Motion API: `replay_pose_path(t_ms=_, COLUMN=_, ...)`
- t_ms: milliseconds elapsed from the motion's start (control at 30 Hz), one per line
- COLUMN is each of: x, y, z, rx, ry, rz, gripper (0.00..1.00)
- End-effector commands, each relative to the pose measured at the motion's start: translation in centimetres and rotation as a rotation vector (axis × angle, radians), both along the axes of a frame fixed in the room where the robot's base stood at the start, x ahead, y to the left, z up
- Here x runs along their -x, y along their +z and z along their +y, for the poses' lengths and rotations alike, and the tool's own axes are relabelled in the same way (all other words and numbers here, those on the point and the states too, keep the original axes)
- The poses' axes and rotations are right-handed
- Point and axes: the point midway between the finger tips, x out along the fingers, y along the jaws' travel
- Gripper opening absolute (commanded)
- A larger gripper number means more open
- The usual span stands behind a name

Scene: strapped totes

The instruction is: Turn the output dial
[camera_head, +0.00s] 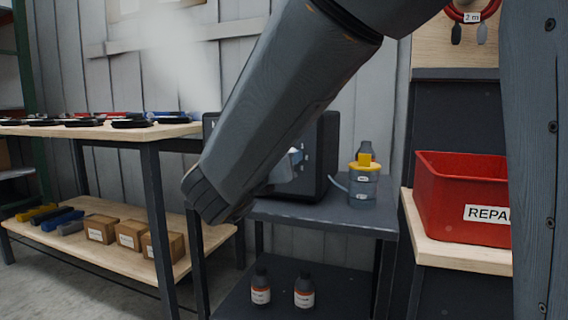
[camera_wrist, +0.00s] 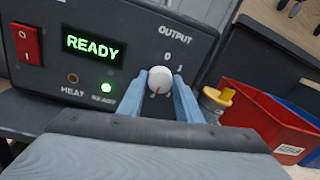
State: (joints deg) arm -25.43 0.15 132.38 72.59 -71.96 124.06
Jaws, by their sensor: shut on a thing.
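The output dial (camera_wrist: 160,80) is a round white knob on the front of a dark box (camera_wrist: 110,20), under the word OUTPUT and beside the marks 0 and 1. The box's display reads READY in green, and a green light is lit below it. My gripper (camera_wrist: 159,92) is shut on the dial, with one blue-grey finger on each side. In the head view my arm covers most of the box (camera_head: 325,150) and hides the dial.
A red rocker switch (camera_wrist: 27,44) is at the panel's left. A jar with a yellow lid (camera_head: 363,188) stands right of the box on the grey cart (camera_head: 330,218). A red REPAIR bin (camera_head: 462,195) is farther right. A wooden shelf unit (camera_head: 100,131) with devices is at left.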

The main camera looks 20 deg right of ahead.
Motion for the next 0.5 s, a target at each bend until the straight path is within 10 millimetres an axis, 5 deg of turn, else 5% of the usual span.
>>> replay_pose_path(t_ms=300, x=0.02, y=-0.10, z=-0.01, rx=-0.002, ry=-0.001, rz=0.002, gripper=0.09)
replay_pose_path(t_ms=333, x=0.02, y=-0.10, z=-0.01, rx=-0.002, ry=-0.001, rz=0.002, gripper=0.35)
replay_pose_path(t_ms=433, x=0.02, y=-0.08, z=-0.01, rx=-0.001, ry=0.000, rz=0.002, gripper=0.50)
replay_pose_path(t_ms=500, x=0.02, y=-0.06, z=0.00, rx=-0.001, ry=0.000, rz=0.002, gripper=0.50)
